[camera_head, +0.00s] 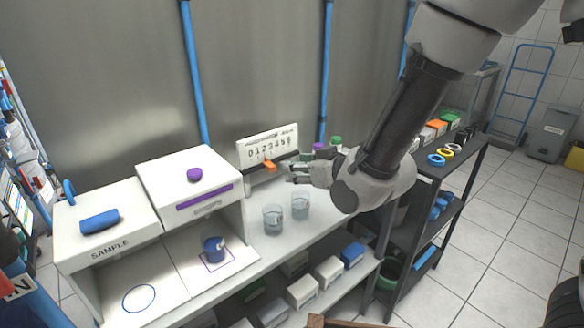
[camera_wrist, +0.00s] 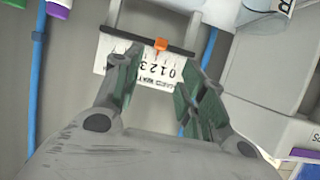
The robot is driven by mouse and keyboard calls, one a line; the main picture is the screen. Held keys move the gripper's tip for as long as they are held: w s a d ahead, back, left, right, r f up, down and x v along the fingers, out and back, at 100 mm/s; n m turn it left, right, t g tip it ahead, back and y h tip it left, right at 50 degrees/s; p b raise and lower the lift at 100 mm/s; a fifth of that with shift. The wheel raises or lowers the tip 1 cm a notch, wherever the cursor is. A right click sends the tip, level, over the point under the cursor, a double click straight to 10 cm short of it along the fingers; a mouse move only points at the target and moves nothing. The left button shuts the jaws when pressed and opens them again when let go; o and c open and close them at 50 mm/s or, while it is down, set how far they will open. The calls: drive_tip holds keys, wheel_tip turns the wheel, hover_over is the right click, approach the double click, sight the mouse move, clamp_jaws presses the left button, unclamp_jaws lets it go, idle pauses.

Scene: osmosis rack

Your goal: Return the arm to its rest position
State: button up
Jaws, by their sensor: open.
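My gripper (camera_head: 296,172) is at the end of my arm, over the back of the white bench in the head view. It is close in front of a white scale panel (camera_head: 258,146) with printed digits and an orange slider (camera_head: 270,165). In the wrist view my gripper (camera_wrist: 160,85) has its two green-padded fingers apart, with nothing between them. The scale panel (camera_wrist: 135,65) and its orange slider (camera_wrist: 161,44) show beyond the fingertips. My arm reaches down from the upper right of the head view.
Two glass beakers (camera_head: 272,219) (camera_head: 301,205) stand on the bench below my gripper. White boxes (camera_head: 190,165) with a purple knob and a blue handle (camera_head: 100,220) are at left. A blue mug (camera_head: 213,248) sits there. A dark shelf rack (camera_head: 440,175) is at right, with open floor beyond.

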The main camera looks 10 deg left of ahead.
drive_tip(key=w+d+r+m+h, duration=0.1)
drive_tip(key=d+r+m+h, duration=0.2)
drive_tip(key=d, duration=1)
drive_tip(key=w+d+r+m+h, duration=0.1)
drive_tip(key=d+r+m+h, duration=0.3)
drive_tip(key=d, duration=0.8)
drive_tip(key=s+d+r+m+g+h, duration=0.1)
drive_tip(key=s+d+r+g, duration=0.1)
drive_tip(key=s+d, duration=0.8)
drive_tip(key=s+d+r+m+g+h, duration=0.2)
drive_tip(key=s+d, duration=0.8)
drive_tip(key=shift+s+d+r+g, duration=0.3)
drive_tip(key=shift+s+d+r, duration=0.1)
